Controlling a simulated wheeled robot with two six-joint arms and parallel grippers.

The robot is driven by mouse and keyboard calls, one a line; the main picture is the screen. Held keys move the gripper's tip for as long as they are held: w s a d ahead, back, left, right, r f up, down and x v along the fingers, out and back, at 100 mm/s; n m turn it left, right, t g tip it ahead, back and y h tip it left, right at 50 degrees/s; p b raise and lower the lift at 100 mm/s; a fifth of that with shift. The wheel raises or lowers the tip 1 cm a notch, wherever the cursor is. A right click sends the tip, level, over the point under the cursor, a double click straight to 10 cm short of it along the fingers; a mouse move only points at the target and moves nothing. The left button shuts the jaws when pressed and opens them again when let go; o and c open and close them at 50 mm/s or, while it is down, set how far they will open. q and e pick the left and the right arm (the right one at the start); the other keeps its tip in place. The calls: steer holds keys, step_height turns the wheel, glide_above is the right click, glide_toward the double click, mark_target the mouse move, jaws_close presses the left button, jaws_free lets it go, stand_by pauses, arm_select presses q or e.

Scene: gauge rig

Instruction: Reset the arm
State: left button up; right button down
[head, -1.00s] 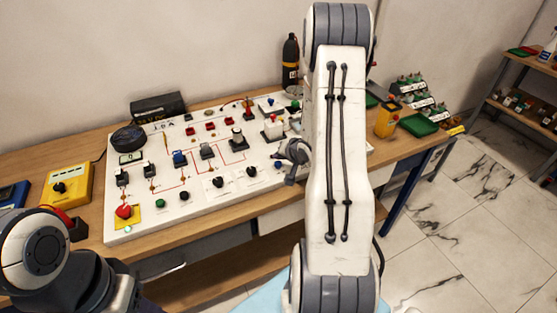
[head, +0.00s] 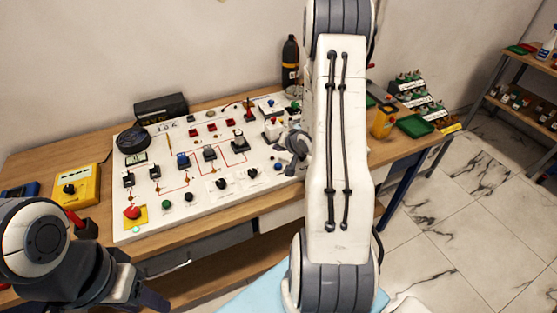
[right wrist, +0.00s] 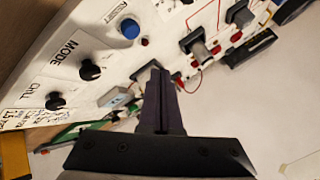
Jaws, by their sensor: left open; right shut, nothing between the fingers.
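The white gauge rig panel (head: 135,223) lies on the wooden bench in the head view, carrying switches, black knobs, a red mushroom button (head: 132,212) on a yellow plate and a digital display. My left gripper (head: 150,298) is low at the left, in front of the bench and away from the panel; it is open and only partly in frame. In the right wrist view my right gripper (right wrist: 157,75) is shut and empty, over the panel near a grey toggle switch (right wrist: 198,50).
A yellow meter (head: 78,185) sits left of the panel. A black box (head: 160,107) and a dark bottle (head: 290,63) stand behind it. A yellow container (head: 382,122) and green trays (head: 415,126) are at the right. Open tiled floor lies right of the bench.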

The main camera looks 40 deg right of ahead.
steer(key=shift+f, duration=0.1)
stand_by(0.7)
steer(key=s+a+r+n+g, duration=0.1)
steer(key=a+r+n, duration=0.2)
steer(key=a, duration=0.5)
steer(key=s+a+r+n+g+y+b, duration=0.1)
steer(key=a+r+n+g, duration=0.15)
steer(key=a, duration=0.65)
steer(key=s+a+r+n+g, duration=0.15)
steer(key=a+r+n, duration=0.25)
steer(key=a, duration=0.4)
steer(key=s+a+r+n+g, duration=0.1)
steer(key=s+a+n, duration=0.1)
steer(key=s+a, duration=0.2)
steer(key=s+a+r+n+g, duration=0.1)
steer(key=s+a+r+n, duration=0.1)
steer(key=s, duration=0.9)
steer(key=s+a+r+n+g+y, duration=0.1)
steer(key=s+a+n+g, duration=0.1)
steer(key=s+a+n, duration=0.2)
steer(key=s+a, duration=0.2)
steer(key=s, duration=0.2)
steer(key=shift+a+r, duration=0.2)
steer(key=shift+r, duration=0.2)
steer(key=shift+s, duration=0.15)
